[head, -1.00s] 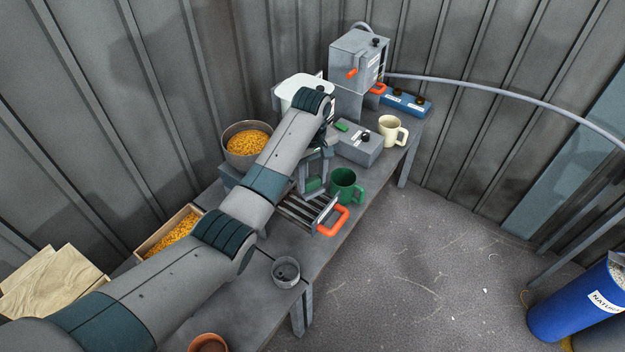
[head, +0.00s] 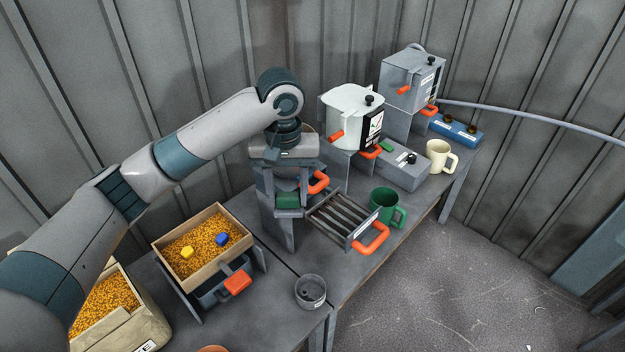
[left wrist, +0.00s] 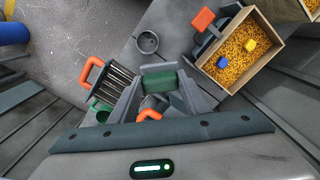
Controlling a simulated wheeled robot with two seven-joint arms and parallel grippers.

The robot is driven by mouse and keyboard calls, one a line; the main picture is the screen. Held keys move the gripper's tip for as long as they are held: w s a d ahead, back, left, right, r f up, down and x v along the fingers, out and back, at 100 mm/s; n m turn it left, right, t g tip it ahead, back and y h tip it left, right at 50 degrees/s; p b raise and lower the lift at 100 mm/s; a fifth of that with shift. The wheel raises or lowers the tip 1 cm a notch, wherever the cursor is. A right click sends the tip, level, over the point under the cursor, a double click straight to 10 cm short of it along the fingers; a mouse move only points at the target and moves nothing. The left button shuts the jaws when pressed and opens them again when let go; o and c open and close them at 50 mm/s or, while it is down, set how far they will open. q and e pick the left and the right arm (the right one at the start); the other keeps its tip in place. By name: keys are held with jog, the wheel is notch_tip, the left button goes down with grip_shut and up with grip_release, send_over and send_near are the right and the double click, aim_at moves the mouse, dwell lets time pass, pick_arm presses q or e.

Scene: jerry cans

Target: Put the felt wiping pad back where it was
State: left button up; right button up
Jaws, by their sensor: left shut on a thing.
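The felt wiping pad (head: 288,199) is a small green block in the head view. My left gripper (head: 287,208) is shut on it, with one finger on each side. The gripper points down, just left of the slatted rack in the picture. My right gripper is in neither view.
The slatted rack (head: 342,219) has an orange handle. A green mug (head: 382,203) stands beside it. A grey cup (head: 310,291) stands near the front edge. A wooden tray (head: 167,262) of orange pellets holds a yellow and a blue block. Bare table lies around the cup.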

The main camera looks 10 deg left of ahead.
pick_arm(q)
jog(key=s+a+f+m+b, duration=0.1)
jog(key=s+a+f+b, duration=0.2)
jog(key=s+a, duration=0.4)
jog(key=s+f, duration=0.1)
jog(key=s, duration=0.5)
jog(key=shift+s+m, duration=0.15)
jog(key=shift+m, duration=0.25)
